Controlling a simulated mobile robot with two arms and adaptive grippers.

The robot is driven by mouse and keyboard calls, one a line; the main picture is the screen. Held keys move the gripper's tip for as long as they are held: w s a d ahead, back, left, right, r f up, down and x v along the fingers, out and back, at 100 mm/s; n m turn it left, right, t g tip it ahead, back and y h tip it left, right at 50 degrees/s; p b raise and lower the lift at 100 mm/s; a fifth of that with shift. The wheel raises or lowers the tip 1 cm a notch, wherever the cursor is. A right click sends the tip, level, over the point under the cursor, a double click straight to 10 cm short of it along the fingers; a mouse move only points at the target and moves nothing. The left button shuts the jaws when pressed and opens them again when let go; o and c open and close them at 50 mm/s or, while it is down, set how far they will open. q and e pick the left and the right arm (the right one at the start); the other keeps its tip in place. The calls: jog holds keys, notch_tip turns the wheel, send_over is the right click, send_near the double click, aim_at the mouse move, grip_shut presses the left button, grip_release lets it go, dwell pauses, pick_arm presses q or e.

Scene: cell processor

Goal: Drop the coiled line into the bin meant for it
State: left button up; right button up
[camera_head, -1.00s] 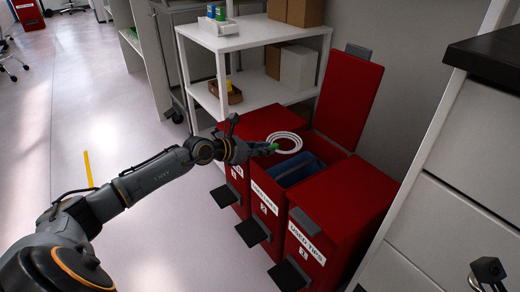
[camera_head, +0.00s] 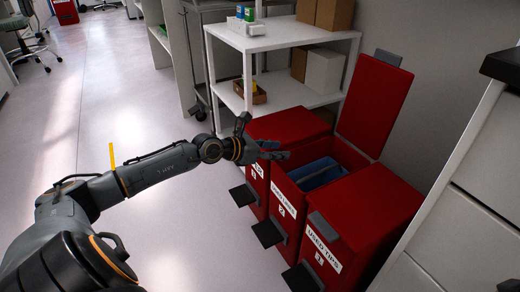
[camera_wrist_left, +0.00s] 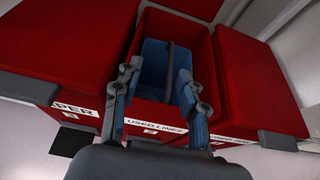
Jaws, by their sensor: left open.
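The coiled line does not show clearly in either current view. The middle red bin (camera_head: 345,157), numbered 2, has its lid (camera_head: 375,105) raised. Its label (camera_wrist_left: 157,125) reads "USED LINES" in the left wrist view. A blue inner container (camera_head: 318,172) shows inside it. A thin dark curved strip (camera_wrist_left: 169,62) shows in its opening in the wrist view; I cannot tell what it is. My left gripper (camera_head: 284,155) is at the bin's opening, fingers apart and empty. It also shows in the wrist view (camera_wrist_left: 157,76). My right gripper is out of view.
Closed red bins stand on both sides: one at the left (camera_head: 290,124) and a "USED TIPS" bin (camera_head: 370,205) at the right. Dark pedals (camera_head: 268,233) stick out in front. A white shelf (camera_head: 285,38) stands behind, and drawers (camera_head: 465,180) stand at the right.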

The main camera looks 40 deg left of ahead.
pick_arm(q)
jog(key=v, duration=0.8)
dwell(0.4)
dwell(0.5)
